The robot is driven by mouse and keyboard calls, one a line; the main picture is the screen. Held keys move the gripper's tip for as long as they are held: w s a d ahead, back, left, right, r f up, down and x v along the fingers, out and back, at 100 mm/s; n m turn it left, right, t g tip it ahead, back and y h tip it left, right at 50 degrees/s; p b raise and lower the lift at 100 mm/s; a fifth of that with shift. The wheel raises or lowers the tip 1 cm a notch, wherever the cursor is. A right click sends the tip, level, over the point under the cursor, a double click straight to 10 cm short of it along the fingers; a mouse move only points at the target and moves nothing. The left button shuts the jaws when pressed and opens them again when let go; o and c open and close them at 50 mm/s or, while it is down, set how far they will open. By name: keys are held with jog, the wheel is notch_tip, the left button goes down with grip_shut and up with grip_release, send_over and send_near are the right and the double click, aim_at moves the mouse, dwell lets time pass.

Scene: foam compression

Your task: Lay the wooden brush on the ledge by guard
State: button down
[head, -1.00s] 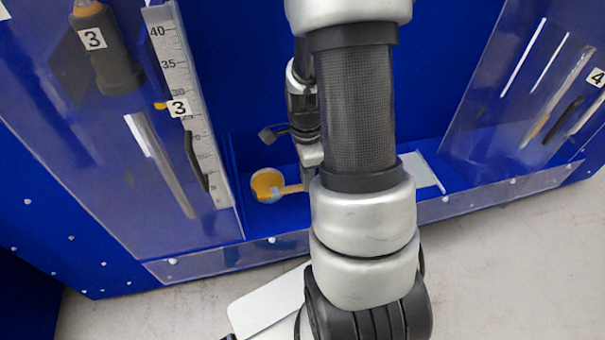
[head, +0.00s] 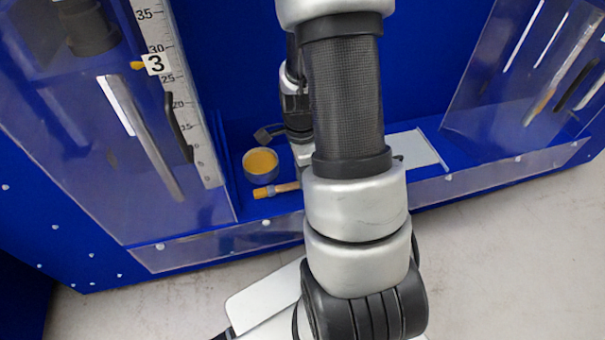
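The wooden brush (head: 275,190) shows left of my arm, its yellowish head pointing left and its handle running right behind my arm. It appears low at the blue ledge (head: 225,150), just behind the clear front guard (head: 225,246). I cannot tell whether it rests on the ledge or is held. My gripper (head: 303,153) is mostly hidden behind my forearm, above the brush's handle end. Its fingertips and their opening are not visible.
A round tin with yellow contents (head: 260,164) stands behind the brush. A light flat plate (head: 415,152) lies right of my arm. Clear sloping panels stand left (head: 85,150) and right (head: 500,90). A ruler (head: 180,95) stands at the left.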

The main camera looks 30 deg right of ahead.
jog(key=shift+f+b, duration=0.4)
jog(key=shift+f, duration=0.1)
jog(key=c, duration=1.7)
grip_release()
jog(key=shift+o, duration=0.2)
notch_tip(320, 180, up, 18)
jog(key=p, duration=0.3)
jog(key=shift+a+f, duration=0.15)
jog(key=shift+f, duration=0.1)
